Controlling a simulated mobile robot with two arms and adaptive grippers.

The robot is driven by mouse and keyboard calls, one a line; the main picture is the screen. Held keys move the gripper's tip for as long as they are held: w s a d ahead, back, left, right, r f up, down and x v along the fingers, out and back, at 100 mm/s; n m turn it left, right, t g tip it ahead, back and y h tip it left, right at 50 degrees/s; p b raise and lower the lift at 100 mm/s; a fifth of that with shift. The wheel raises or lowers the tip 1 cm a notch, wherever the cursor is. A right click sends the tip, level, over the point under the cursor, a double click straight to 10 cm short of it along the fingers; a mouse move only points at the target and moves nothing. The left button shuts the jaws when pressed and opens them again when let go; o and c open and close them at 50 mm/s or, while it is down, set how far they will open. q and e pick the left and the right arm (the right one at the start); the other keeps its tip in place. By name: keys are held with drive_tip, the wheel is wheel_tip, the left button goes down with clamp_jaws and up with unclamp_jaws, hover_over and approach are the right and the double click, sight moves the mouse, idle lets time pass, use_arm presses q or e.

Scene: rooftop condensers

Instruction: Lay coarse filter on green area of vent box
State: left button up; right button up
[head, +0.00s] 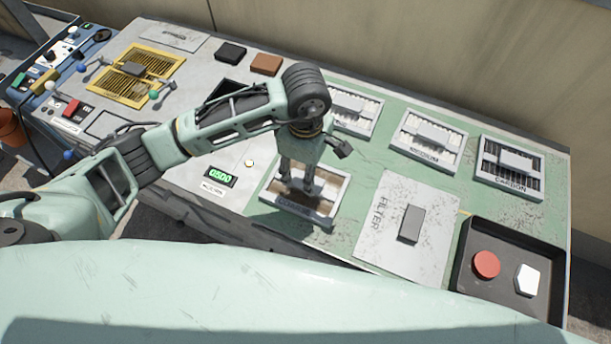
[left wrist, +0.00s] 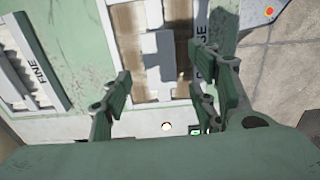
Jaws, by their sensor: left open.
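The coarse filter (head: 298,207) has a white frame, a brown mesh and a partly hidden label; it lies on the green part of the bench top. In the left wrist view, the filter (left wrist: 127,45) shows with a grey grip block (left wrist: 158,55) across its middle. My left gripper (head: 296,180) points down over the filter. In the left wrist view its two fingers (left wrist: 160,90) are apart on either side of the block, with nothing clamped. I cannot pick out the vent box with certainty; a dark opening (head: 226,92) is partly hidden behind my left arm. My right gripper is not in view.
The fine (head: 350,108), medium (head: 428,142) and carbon (head: 510,168) filters lie along the back right. A plate marked FILTER (head: 388,247) with a grey block lies to the right. A dark tray (head: 466,262) holds a red and a white piece. A yellow grille (head: 158,62) is at back left.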

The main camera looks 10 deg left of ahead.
use_arm(q)
wheel_tip(320, 180, up, 7)
drive_tip(key=b, duration=0.1)
drive_tip(key=shift+r, duration=0.15)
